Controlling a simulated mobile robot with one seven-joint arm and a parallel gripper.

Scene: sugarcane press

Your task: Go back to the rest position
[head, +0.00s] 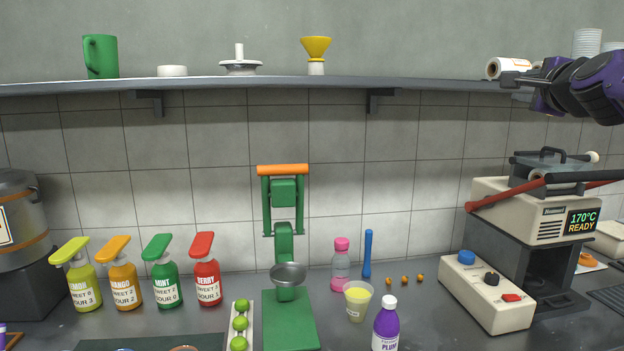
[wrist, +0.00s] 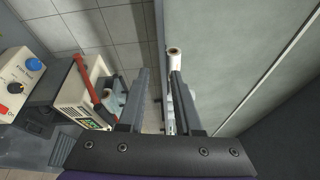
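My gripper (head: 512,79) is at the upper right of the head view, raised at shelf height in front of the shelf's right end. In the wrist view its two fingers (wrist: 158,75) stand apart with nothing clearly between them. A white paper roll (head: 507,66) lies on the shelf close behind the gripper; a white roll (wrist: 174,56) also shows just past the right fingertip in the wrist view. From these views I cannot tell whether the finger touches it.
The shelf (head: 230,83) runs along the wall. Below stand a sealing machine (head: 497,197) with a red handle, a control box (head: 484,288), a green press (head: 290,322), several syrup bottles (head: 165,285), a cup of yellow juice (head: 356,303) and a purple bottle (head: 386,327). Air before the wall is clear.

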